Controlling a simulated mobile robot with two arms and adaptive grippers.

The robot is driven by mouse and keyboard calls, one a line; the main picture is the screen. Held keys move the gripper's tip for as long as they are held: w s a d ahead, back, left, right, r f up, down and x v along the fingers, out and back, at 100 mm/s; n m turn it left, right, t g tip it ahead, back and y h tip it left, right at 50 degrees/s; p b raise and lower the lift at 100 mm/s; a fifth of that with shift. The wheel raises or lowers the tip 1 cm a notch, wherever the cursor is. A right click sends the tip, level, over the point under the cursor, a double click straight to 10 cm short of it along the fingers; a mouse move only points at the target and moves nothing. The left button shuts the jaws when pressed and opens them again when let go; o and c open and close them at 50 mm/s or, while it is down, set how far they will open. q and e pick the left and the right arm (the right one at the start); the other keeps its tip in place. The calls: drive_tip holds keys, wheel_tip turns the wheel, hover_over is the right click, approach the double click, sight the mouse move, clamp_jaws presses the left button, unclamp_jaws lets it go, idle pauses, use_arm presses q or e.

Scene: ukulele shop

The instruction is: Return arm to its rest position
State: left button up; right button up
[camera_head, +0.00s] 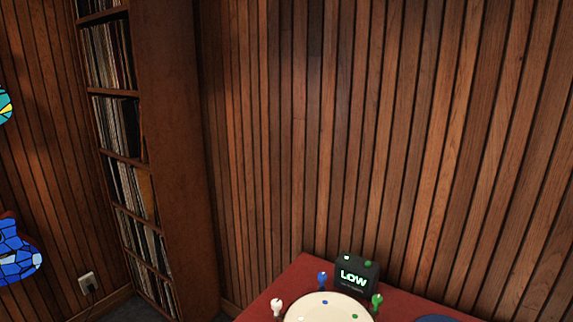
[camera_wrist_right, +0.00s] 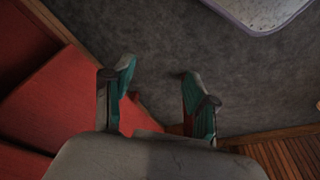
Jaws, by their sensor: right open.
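My right gripper (camera_wrist_right: 155,90) shows in the right wrist view with its two teal-tipped fingers apart. Nothing is held between the fingers. It is above a dark grey floor (camera_wrist_right: 200,50), with red surfaces to its left. My left gripper is in neither view, and no arm of mine shows in the head view.
A red table (camera_head: 285,282) at the lower right bears a cream disc (camera_head: 325,310), blue, white and green pegs, and a black box (camera_head: 357,275) reading "LOW". A record shelf (camera_head: 180,150) stands at left against wood-panelled walls. A pale rounded-corner object (camera_wrist_right: 262,10) lies on the floor.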

drive_tip(key=s+d+f+g+b, duration=0.1)
drive_tip(key=s+d+f, duration=0.2)
drive_tip(key=s+f, duration=1.4)
wheel_tip(320, 180, down, 4)
drive_tip(key=shift+s+r+b, duration=0.25)
drive_tip(key=shift+s+b, duration=0.1)
drive_tip(key=shift+d, duration=0.1)
